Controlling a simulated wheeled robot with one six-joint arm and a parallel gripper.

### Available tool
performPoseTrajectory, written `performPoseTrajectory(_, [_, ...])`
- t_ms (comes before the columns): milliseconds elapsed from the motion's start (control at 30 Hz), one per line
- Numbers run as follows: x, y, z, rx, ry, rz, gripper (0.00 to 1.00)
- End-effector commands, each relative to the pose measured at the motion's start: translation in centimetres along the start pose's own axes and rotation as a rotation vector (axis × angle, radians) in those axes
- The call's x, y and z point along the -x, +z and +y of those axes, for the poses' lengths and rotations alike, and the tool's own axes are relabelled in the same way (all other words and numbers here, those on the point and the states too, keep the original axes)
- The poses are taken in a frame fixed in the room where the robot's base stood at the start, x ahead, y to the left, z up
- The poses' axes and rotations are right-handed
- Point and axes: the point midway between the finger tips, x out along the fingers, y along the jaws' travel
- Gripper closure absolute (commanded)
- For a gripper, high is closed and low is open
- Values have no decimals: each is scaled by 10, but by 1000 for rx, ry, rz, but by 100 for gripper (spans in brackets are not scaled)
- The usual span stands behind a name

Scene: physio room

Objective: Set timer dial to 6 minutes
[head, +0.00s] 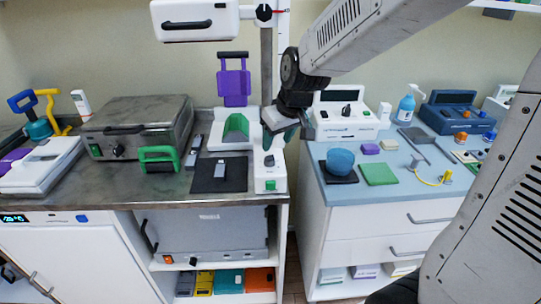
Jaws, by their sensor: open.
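My gripper (279,134) points down in the head view, above the right end of the grey counter. It is open, and nothing shows between its fingers. Just below it stands a narrow white box (268,174) with a small dark knob (269,160) on top and a green button at its front. The gripper appears apart from this knob. A white console (340,119) with another black dial (346,110) stands behind and to the right. I cannot tell which is the timer dial; no minute marks or pointer setting can be read.
A dark mat (205,183) with a grey piece lies left of the white box. A grey metal unit (140,115) stands farther left. On the blue-topped cabinet (330,195) are a blue bowl (340,160) and a green pad (379,174). A vertical pole (267,70) rises behind my gripper.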

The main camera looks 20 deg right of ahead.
Motion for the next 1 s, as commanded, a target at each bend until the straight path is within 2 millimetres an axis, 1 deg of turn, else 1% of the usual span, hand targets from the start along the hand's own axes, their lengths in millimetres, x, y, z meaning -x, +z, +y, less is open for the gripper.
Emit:
performPoseTrajectory(33, [-5,-3,1,2,1,3,50])
performPoseTrajectory(167, [-19,-5,2,6,1,5,50])
performPoseTrajectory(400, [-57,-4,1,4,1,3,50])
performPoseTrajectory(533, [-73,-5,2,5,1,5,50])
performPoseTrajectory(700, [-82,-5,2,4,2,7,50])
performPoseTrajectory(933, [-83,-5,2,4,2,7,50])
performPoseTrajectory(967, [-83,-5,2,4,2,7,53])
performPoseTrajectory(1000, [-83,-5,2,4,2,7,64])
